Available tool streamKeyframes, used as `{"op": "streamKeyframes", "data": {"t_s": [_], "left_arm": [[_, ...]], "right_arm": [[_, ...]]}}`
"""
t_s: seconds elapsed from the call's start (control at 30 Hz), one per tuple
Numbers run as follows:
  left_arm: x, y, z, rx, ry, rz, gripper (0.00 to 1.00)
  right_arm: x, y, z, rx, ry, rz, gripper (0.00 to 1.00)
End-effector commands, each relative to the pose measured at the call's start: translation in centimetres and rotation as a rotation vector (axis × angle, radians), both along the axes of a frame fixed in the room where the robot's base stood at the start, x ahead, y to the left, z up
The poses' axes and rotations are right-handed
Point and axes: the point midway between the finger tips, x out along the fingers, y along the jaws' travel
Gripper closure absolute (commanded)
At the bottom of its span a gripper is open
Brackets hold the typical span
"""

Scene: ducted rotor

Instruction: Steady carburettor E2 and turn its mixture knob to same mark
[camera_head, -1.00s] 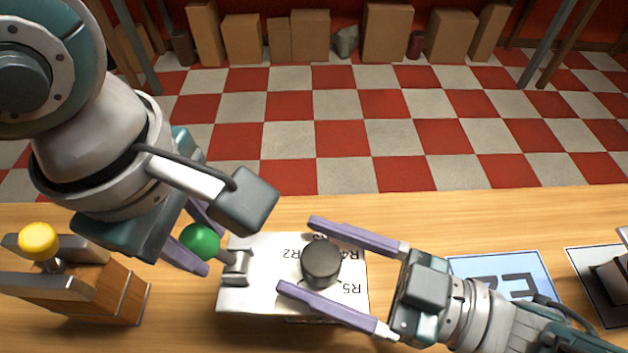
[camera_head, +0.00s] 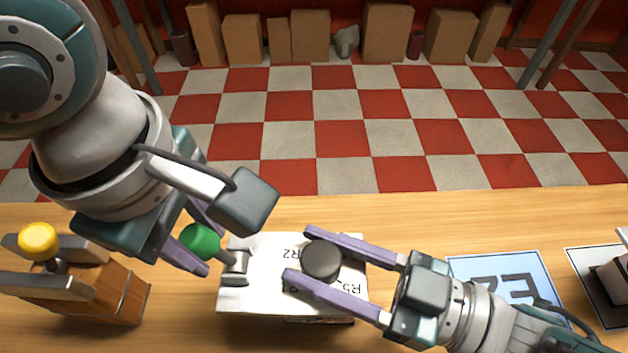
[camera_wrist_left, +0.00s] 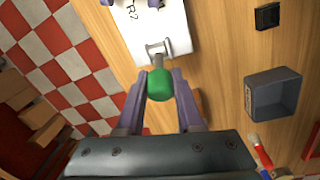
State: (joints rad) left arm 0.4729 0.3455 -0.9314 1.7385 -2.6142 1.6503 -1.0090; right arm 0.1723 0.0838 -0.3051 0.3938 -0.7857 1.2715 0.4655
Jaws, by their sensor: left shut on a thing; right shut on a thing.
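The carburettor is a white block (camera_head: 250,298) with a dark round mixture knob (camera_head: 322,260) on its marked top face; R2 and R5 are readable, other marks are covered. A green ball handle (camera_head: 201,241) sticks out at its left side and also shows in the left wrist view (camera_wrist_left: 160,85). My left gripper (camera_head: 196,245) is shut on the green ball, its purple fingers on either side. My right gripper (camera_head: 298,256) comes from the right and is shut on the dark knob, one finger on each side. The knob's pointer is not clear.
A blue E2 card (camera_head: 510,275) lies to the right of the block. A wooden block with a yellow ball (camera_head: 38,240) stands at the left. A grey open box (camera_wrist_left: 272,92) and a small black item (camera_wrist_left: 267,16) show in the left wrist view.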

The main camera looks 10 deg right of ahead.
Motion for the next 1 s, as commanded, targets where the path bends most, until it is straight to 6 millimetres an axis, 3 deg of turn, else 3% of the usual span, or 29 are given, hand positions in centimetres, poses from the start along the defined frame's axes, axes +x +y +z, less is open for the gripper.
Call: {"op": "streamKeyframes", "data": {"t_s": [1.0], "left_arm": [[-0.05,-0.07,-0.01,-0.001,0.002,0.000,1.00]], "right_arm": [[0.02,-0.01,-0.07,0.001,0.005,-0.624,1.00]]}}
